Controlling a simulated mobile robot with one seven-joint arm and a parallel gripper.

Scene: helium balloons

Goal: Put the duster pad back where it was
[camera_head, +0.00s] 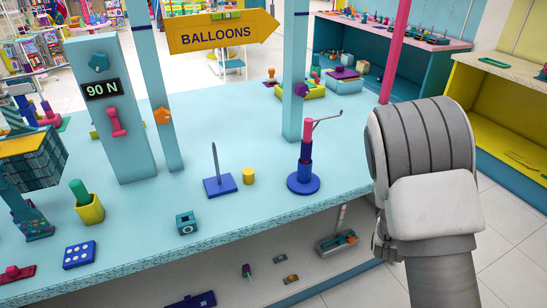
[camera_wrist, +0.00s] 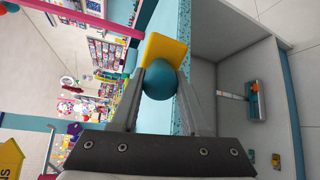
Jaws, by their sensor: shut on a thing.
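In the wrist view my gripper (camera_wrist: 160,85) is shut on a round teal knob (camera_wrist: 158,80). A yellow pad (camera_wrist: 166,48) shows just beyond the knob and looks like one piece with it, which I take for the duster pad. It is held near the speckled teal counter edge (camera_wrist: 184,40); I cannot tell whether it touches. In the head view my arm stands at the right and hides the gripper and the pad. I cannot tell which place the pad came from.
The teal counter (camera_head: 265,215) holds a spike on a blue base (camera_head: 220,185), a yellow cylinder (camera_head: 248,176), a blue-footed post (camera_head: 304,183) and a teal cube (camera_head: 186,222). On the lower shelf lies a grey item with orange (camera_head: 337,244). The counter's front right is clear.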

